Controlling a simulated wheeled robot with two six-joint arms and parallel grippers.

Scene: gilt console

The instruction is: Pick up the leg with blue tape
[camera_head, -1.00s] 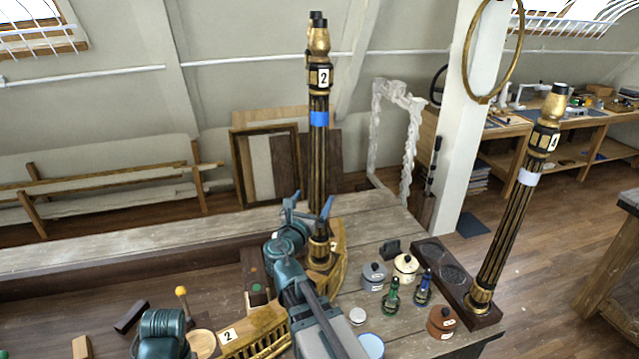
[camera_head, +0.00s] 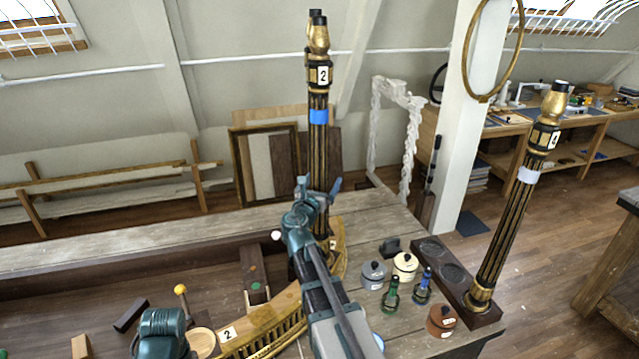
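The leg with blue tape (camera_head: 318,145) stands upright behind the gilt curved frame (camera_head: 262,325). It is black and gold, with a plate marked 2 and a blue band (camera_head: 319,117) below the plate. My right gripper (camera_head: 319,185) is open, its blue fingers on either side of the leg's shaft, below the tape. I cannot tell whether they touch it. My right wrist hides part of the leg's foot. Only a teal part of my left arm shows at the bottom left; its gripper is out of view.
A leg with white tape (camera_head: 514,205) leans in a dark wooden stand (camera_head: 430,262) at right. Lidded pots (camera_head: 404,265), small blue and green bottles (camera_head: 422,287) and a brown pot (camera_head: 441,321) stand beside it. Another dark finial shows behind the blue-taped leg.

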